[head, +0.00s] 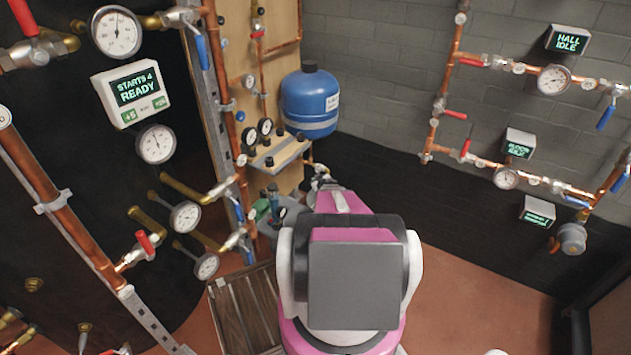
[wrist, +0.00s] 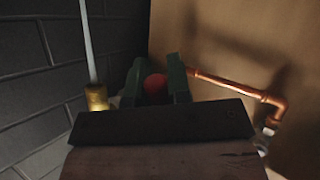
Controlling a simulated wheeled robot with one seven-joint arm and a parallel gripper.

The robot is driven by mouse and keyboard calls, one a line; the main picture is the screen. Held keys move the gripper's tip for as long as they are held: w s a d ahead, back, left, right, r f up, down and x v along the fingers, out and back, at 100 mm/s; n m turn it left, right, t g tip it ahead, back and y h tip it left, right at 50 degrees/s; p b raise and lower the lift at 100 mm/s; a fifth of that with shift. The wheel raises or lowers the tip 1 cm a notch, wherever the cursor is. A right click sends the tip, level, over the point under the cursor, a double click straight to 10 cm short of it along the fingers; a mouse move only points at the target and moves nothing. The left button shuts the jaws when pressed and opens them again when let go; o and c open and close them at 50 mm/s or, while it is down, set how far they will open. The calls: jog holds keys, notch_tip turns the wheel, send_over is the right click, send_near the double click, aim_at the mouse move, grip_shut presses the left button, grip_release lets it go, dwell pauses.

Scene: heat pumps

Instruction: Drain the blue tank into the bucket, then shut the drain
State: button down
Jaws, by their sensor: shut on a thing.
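The blue tank (head: 310,102) stands upright against the wooden board, above a small shelf. In the wrist view, the two dark green fingers of my gripper (wrist: 157,84) are closed around a red handle (wrist: 155,83), largely hidden between them. A brass outlet (wrist: 96,97) is just left of the fingers. A pale narrow streak (wrist: 88,42), which looks like water, runs between it and the top edge. In the head view my gripper (head: 321,178) is below the tank, largely hidden by my pink and white arm. I cannot make out the bucket.
A copper pipe (wrist: 238,87) with an elbow runs along the board to the right of my gripper in the wrist view. The shelf (head: 280,152) with gauges is left of the tank's base. A slatted wooden crate (head: 243,310) stands on the floor. Floor at the right is clear.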

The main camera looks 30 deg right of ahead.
jog(key=shift+s+d+r+n+g, duration=0.2)
jog(key=shift+s+n+g, duration=0.15)
jog(key=shift+g, duration=0.45)
jog(key=shift+s+d+n+g+h, duration=0.15)
jog(key=shift+s+n+g+h, duration=0.1)
jog(key=shift+g+h, duration=0.25)
jog(key=c, duration=1.1)
grip_release()
jog(key=v, duration=1)
jog(key=shift+s+r, duration=0.25)
jog(key=shift+r, duration=0.05)
